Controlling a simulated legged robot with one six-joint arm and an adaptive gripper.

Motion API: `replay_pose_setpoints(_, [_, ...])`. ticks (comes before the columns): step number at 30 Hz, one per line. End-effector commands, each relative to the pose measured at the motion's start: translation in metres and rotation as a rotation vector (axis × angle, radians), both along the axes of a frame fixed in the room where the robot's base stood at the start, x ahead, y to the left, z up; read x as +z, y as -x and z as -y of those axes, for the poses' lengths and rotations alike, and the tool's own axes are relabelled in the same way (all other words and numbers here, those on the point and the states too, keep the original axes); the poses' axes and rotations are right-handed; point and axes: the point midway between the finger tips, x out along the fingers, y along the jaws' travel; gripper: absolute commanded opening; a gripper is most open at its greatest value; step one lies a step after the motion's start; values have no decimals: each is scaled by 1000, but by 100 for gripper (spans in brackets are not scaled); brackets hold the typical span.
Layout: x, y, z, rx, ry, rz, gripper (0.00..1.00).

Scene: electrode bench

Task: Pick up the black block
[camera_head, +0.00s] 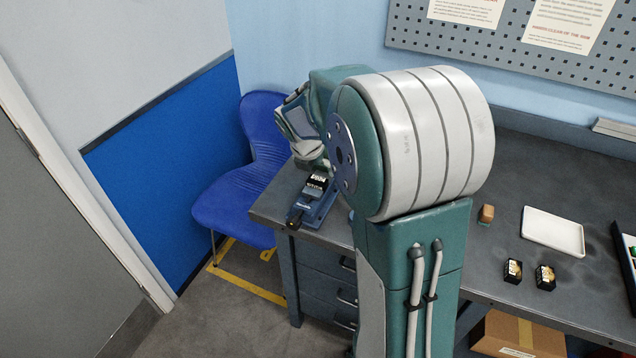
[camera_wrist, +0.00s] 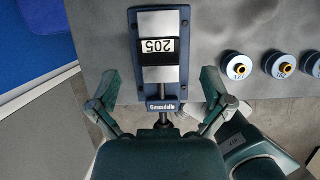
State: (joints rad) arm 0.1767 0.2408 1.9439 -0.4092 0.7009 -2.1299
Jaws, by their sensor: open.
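A black block with a white label reading 205 sits between the pale metal jaws of a blue vise (camera_wrist: 163,105). The black block (camera_wrist: 154,57) is in the upper middle of the wrist view. In the head view the black block (camera_head: 318,182) shows on the vise (camera_head: 319,208) at the table's left end. My gripper (camera_wrist: 161,84) is open and empty in the wrist view, its fingers apart on either side of the vise's near part. In the head view my arm hides most of the gripper's surroundings.
Several round dark-blue and white pieces (camera_wrist: 284,65) stand right of the vise in the wrist view. On the bench lie a white tray (camera_head: 553,231), a small brown block (camera_head: 487,214) and two small black items with gold parts (camera_head: 513,271). A blue chair (camera_head: 240,190) stands left of the bench.

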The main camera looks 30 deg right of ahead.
Motion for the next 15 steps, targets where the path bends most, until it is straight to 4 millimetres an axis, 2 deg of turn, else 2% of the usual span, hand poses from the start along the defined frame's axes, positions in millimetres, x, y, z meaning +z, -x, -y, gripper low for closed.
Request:
replay_pose_setpoints(5, [-17, -1, 1, 1, -1, -2, 100])
replay_pose_setpoints(10, [-44, -4, 5, -2, -1, -3, 100])
replay_pose_setpoints(15, [-55, -7, 9, -1, -1, 1, 100])
